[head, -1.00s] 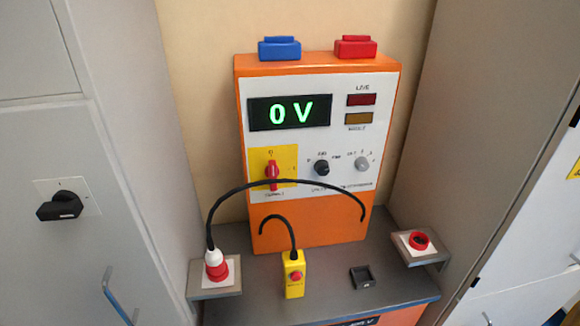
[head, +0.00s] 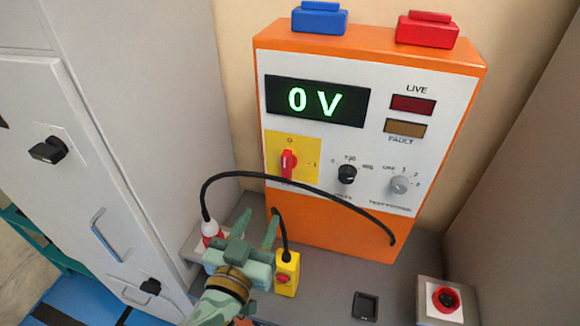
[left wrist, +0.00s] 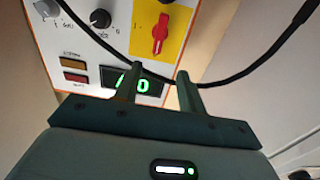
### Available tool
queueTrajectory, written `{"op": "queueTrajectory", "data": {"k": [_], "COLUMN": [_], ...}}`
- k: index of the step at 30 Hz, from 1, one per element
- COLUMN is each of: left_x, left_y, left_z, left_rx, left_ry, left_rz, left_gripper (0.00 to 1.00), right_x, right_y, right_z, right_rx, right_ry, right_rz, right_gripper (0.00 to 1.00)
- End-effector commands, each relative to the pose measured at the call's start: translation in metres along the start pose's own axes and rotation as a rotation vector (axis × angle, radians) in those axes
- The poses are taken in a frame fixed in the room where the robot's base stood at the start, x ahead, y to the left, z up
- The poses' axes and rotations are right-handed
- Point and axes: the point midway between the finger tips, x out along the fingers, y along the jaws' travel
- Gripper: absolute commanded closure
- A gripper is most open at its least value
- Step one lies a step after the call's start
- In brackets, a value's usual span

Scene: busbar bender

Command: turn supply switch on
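The supply switch (head: 289,163) is a red handle on a yellow plate (head: 306,147) on the orange unit's white front. The handle stands upright, in line with the 0 mark above it; a 1 mark is at its right. My left gripper (head: 257,220) is open and empty, below and to the left of the switch, with its fingers apart. In the left wrist view the switch (left wrist: 160,36) appears upside down, beyond the two fingers (left wrist: 157,78), not touched by them. The display (head: 316,101) reads 0 V. My right gripper is not in view.
A black cable (head: 340,197) arches just below the switch, from a red-and-white plug (head: 210,232) to the right. A yellow box with a red button (head: 286,274) stands beside my gripper. Black and grey knobs sit right of the switch. A grey cabinet (head: 130,110) stands left.

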Motion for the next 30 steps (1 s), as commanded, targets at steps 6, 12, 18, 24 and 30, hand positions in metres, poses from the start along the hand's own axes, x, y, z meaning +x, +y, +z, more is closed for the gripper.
{"op": "queueTrajectory", "data": {"k": [6,12,18,24,30], "left_x": [0.046,0.098,0.136,0.153,0.155], "left_y": [0.000,0.000,0.001,0.001,0.000], "left_z": [-0.003,-0.002,0.000,0.000,0.000], "left_rx": [0.003,0.004,0.003,0.002,0.002], "left_ry": [0.004,0.003,0.001,0.000,0.000], "left_rz": [0.001,0.001,0.001,0.001,0.001], "left_gripper": [0.60,0.60,0.60,0.60,0.60], "right_x": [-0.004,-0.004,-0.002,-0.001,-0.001], "right_y": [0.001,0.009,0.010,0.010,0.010], "right_z": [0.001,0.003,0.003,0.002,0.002], "right_rx": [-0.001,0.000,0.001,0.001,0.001], "right_ry": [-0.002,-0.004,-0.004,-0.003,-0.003], "right_rz": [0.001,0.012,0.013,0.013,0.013], "right_gripper": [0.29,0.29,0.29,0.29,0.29]}}
